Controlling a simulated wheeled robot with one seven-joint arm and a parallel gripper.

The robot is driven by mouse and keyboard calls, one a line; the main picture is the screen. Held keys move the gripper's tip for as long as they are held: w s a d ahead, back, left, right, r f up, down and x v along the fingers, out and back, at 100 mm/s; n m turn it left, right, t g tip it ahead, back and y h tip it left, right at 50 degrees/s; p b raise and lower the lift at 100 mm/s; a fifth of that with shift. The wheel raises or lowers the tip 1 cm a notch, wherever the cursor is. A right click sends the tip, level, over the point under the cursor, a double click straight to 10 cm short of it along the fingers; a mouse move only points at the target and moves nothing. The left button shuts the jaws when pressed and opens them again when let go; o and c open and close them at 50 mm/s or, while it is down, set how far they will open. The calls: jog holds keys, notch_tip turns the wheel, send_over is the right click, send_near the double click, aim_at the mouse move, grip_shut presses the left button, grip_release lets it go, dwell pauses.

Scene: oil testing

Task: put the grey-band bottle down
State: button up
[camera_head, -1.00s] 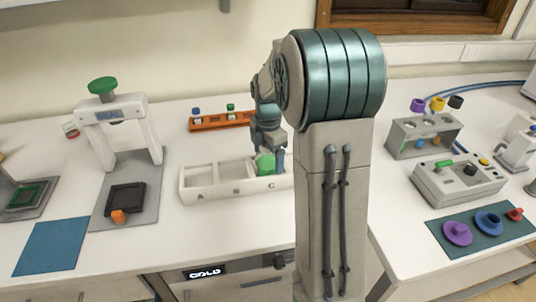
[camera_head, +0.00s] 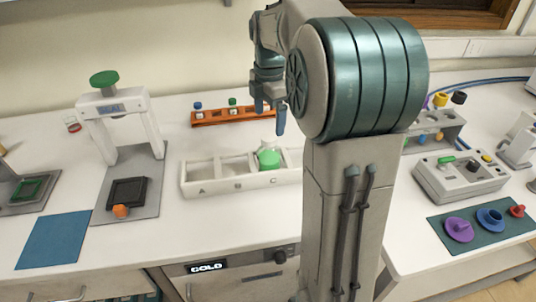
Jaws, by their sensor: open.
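My gripper (camera_head: 267,118) is open and empty, above and apart from the bottle, near the right part of the orange rack. Compartments A and B look empty.
An orange rack (camera_head: 215,118) with small capped bottles stands behind the tray. A white press with a green knob (camera_head: 104,78) stands at the left, near a blue mat (camera_head: 53,240). My arm hides the tray's right end. Instruments and a dark green mat (camera_head: 471,243) are at the right.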

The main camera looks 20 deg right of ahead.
jog(key=s+a+f+m+t, duration=0.1)
jog(key=s+a+f+m, duration=0.1)
jog(key=s+m, duration=0.4)
jog(key=s+a+f+m+t, duration=0.1)
jog(key=s+a+f+m, duration=0.1)
jog(key=s+a+m, duration=0.2)
jog(key=s+a+f+m, duration=0.1)
jog(key=s+a+m, duration=0.3)
jog(key=s+m, duration=0.5)
jog(key=shift+s+f+t, duration=0.4)
jog(key=shift+s, duration=0.7)
